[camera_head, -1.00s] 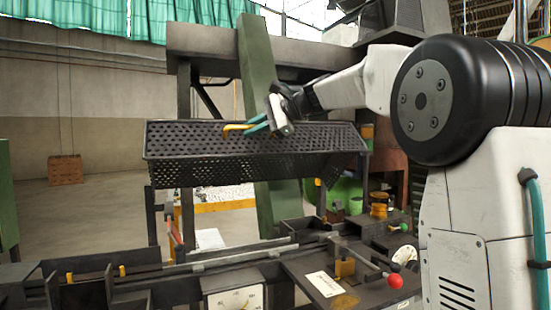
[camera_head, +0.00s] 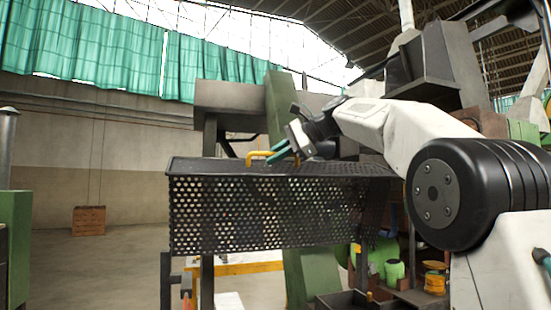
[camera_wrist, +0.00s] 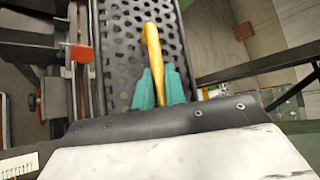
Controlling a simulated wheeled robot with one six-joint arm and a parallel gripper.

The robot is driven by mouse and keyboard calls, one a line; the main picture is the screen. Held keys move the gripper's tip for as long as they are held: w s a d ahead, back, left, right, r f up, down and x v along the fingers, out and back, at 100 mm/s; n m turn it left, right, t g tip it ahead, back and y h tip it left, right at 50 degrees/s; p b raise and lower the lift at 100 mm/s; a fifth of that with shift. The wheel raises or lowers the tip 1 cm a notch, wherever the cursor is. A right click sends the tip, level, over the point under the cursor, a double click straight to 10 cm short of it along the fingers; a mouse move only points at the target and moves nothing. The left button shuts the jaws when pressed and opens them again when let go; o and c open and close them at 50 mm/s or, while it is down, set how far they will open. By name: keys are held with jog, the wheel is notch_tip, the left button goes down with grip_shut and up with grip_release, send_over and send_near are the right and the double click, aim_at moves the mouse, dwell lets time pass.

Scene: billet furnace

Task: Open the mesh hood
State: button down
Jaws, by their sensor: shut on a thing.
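The black perforated mesh hood (camera_head: 270,215) hangs in the middle of the head view, its front mesh panel facing me. A yellow handle (camera_head: 259,155) stands on its upper edge. My gripper (camera_head: 281,151) has green fingers and is at this handle. In the wrist view the green fingertips (camera_wrist: 160,86) are closed around the lower part of the yellow handle (camera_wrist: 152,45), with the hood's mesh (camera_wrist: 120,50) behind it. The fingers hide part of the handle.
A green slanted post (camera_head: 280,105) stands behind the hood. Green containers (camera_head: 394,270) and an orange spool (camera_head: 435,283) stand at the lower right. A red knob (camera_wrist: 81,54) shows in the wrist view. Floor at the left is open, with a brown crate (camera_head: 89,220) by the wall.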

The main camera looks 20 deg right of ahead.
jog(key=c, duration=1.5)
grip_release()
jog(key=shift+a, duration=0.1)
jog(key=shift+o, duration=0.2)
jog(key=shift+s+d+r, duration=0.15)
jog(key=shift+s+d, duration=0.05)
jog(key=shift+d, duration=0.25)
jog(key=v, duration=0.7)
jog(key=shift+a, duration=0.1)
